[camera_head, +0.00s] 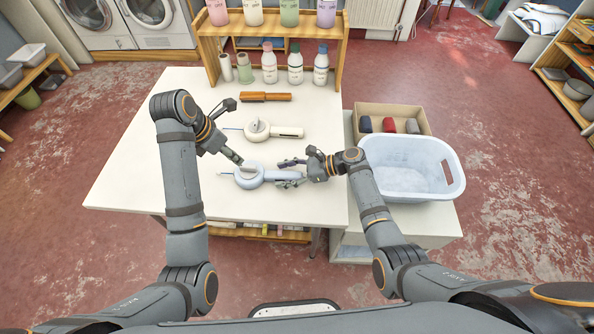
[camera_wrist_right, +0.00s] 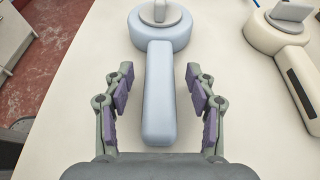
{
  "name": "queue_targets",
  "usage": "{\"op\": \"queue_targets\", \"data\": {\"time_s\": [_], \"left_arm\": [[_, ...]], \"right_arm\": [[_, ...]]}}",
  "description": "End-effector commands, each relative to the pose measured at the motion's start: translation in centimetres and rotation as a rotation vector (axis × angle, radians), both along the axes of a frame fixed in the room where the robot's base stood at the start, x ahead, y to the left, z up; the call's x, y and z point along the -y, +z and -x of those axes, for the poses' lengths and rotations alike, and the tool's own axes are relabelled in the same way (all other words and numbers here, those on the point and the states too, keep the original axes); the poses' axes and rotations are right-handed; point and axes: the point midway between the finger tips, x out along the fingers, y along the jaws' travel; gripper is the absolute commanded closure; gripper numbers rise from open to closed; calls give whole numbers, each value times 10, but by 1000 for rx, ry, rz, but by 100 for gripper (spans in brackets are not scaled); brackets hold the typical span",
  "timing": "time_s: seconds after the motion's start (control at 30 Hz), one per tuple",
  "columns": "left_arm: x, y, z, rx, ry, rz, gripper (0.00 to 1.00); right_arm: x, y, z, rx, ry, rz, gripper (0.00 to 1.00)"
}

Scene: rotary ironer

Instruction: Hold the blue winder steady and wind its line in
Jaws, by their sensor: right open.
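The blue winder (camera_head: 249,177) lies on the white table, its round body at left and its straight handle pointing right. It also shows in the right wrist view (camera_wrist_right: 158,95), with a grey upright piece on its round top. My right gripper (camera_head: 290,173) is open around the handle; in the wrist view its purple-padded fingers (camera_wrist_right: 158,95) stand on either side with a gap to each. My left gripper (camera_head: 234,132) is open and empty, above and left of the blue winder's body, one finger reaching down near it. A short line end seems to stick out left of the body.
A cream winder (camera_head: 257,131) with a blue line lies just behind the blue one. A brown brush-like tool (camera_head: 265,97) and several bottles under a wooden shelf (camera_head: 340,53) are further back. A pale basket (camera_head: 412,188) and a cardboard box (camera_head: 432,125) stand at right.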

Motion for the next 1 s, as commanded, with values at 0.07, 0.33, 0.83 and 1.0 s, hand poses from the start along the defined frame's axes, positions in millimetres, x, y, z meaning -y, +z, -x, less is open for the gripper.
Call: {"op": "queue_targets", "data": {"time_s": [0.07, 0.33, 0.83, 1.0], "left_arm": [[0, 0, 0, 0, 0, 0, 62], [0, 0, 0, 0, 0, 0, 62], [0, 0, 0, 1, -3, -1, 69], [-8, -5, 1, 57, -155, -41, 92]], "right_arm": [[-4, -1, -1, 1, 1, 0, 43], [-5, -2, -1, 1, 0, 0, 45], [-5, -2, -1, 0, 0, 0, 100], [-4, -2, -1, 0, 0, 0, 100]]}}
